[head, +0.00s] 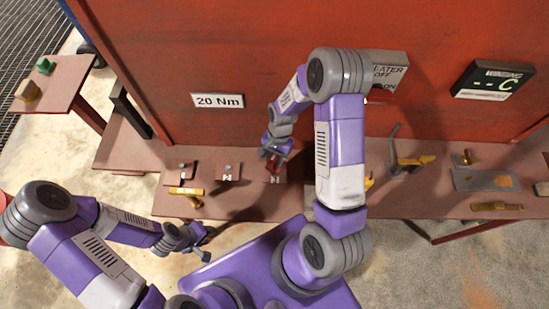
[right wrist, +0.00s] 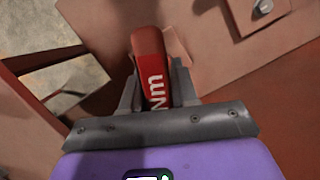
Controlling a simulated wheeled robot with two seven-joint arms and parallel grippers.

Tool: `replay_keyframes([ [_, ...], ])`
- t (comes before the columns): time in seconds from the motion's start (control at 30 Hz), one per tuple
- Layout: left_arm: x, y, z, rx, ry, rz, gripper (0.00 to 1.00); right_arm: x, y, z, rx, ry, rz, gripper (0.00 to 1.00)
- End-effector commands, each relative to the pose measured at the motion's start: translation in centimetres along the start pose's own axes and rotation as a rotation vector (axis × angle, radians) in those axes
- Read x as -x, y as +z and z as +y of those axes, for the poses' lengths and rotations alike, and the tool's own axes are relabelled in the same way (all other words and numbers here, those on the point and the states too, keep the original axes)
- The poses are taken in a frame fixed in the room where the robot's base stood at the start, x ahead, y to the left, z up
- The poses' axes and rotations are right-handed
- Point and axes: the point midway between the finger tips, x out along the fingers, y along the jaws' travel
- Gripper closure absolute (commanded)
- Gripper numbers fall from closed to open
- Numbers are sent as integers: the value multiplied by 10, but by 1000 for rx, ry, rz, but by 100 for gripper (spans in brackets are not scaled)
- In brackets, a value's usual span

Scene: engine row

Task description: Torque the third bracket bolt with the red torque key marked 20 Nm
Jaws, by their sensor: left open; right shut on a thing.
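My right gripper (head: 272,155) is shut on the red torque key (head: 273,168) above the bench, right of the "20 Nm" sign. In the right wrist view the red key (right wrist: 151,72) stands between the fingers (right wrist: 156,88), with white letters "Nm" on it. Bracket plates with bolts stand in a row: one at left (head: 181,169), one in the middle (head: 228,171), and a third (head: 276,180) under the red key, mostly hidden. I cannot tell whether the key touches its bolt. A bolt (right wrist: 262,7) on a plate shows top right. My left gripper (head: 200,243) is open and empty off the bench's front edge.
A yellow tool (head: 187,191) lies at the bench front, left. The "20 Nm" sign (head: 217,100) is on the red wall (head: 190,50). A heater switch sign (head: 389,70), a display (head: 493,80) and a grey tray (head: 485,180) are to the right.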

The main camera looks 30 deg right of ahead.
Motion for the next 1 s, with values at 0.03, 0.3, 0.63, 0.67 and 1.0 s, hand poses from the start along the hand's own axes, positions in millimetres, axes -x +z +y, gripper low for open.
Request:
replay_keyframes([
  [0.03, -1, 0, 0, 0, 0, 0, 57, -1, 0, 0, 1, -1, 1, 100],
  [0.3, -1, 0, 0, 0, 0, 0, 57, -2, 0, 0, 1, 0, 0, 100],
  [0.63, -1, 0, 0, 0, 0, 0, 57, -2, -1, -1, -193, -53, 0, 100],
  [0.67, -1, 0, 0, 0, 0, 0, 57, -2, -1, -1, -187, -51, -1, 100],
  [1.0, 10, 0, 4, 0, 0, 0, 57, 11, 2, -1, -184, -50, 0, 100],
])
